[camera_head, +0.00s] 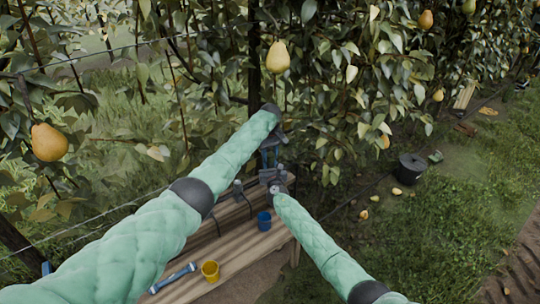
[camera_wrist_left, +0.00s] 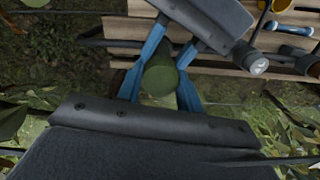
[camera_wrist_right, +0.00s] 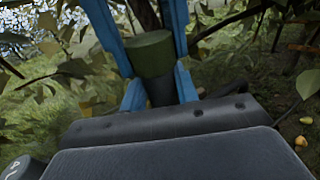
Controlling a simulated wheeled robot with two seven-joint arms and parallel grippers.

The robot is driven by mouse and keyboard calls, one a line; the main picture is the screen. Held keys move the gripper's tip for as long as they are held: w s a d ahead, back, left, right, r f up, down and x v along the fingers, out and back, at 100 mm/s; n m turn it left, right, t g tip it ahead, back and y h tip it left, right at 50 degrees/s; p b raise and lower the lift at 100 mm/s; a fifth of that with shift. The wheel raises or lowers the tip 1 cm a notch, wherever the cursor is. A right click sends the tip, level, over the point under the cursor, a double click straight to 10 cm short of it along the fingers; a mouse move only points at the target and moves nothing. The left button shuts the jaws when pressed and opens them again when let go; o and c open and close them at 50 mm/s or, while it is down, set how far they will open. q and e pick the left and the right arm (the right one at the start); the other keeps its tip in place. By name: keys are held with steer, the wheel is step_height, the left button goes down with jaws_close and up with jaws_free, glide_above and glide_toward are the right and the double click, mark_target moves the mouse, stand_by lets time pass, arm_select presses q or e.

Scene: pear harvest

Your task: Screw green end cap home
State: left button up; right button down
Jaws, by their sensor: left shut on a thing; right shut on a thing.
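A green end cap (camera_wrist_left: 160,78) sits between the blue fingers of my left gripper (camera_wrist_left: 160,90), which is shut on it. In the right wrist view the green cap (camera_wrist_right: 150,52) is on the end of a dark cylindrical part (camera_wrist_right: 161,93). My right gripper (camera_wrist_right: 160,90) is shut on this dark part. In the head view, my left gripper (camera_head: 270,155) is just above my right gripper (camera_head: 275,182), over the back of the bench. The fingers largely hide the join, so I cannot tell how tightly the cap sits.
A slatted wooden bench (camera_head: 238,250) holds a blue cup (camera_head: 264,221), a yellow cup (camera_head: 210,271) and a blue-handled tool (camera_head: 173,278). Pear foliage and a dark post (camera_head: 254,60) stand close behind my grippers. A black bucket (camera_head: 408,170) stands on the grass at right.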

arm_select(q)
steer(key=m, duration=0.4)
steer(key=shift+r, duration=0.1)
steer(key=m, duration=0.4)
steer(key=shift+w+a, duration=0.1)
steer(key=m, duration=2)
steer(key=shift+m, duration=0.3)
steer(key=o, duration=0.9)
steer(key=shift+o, duration=1.3)
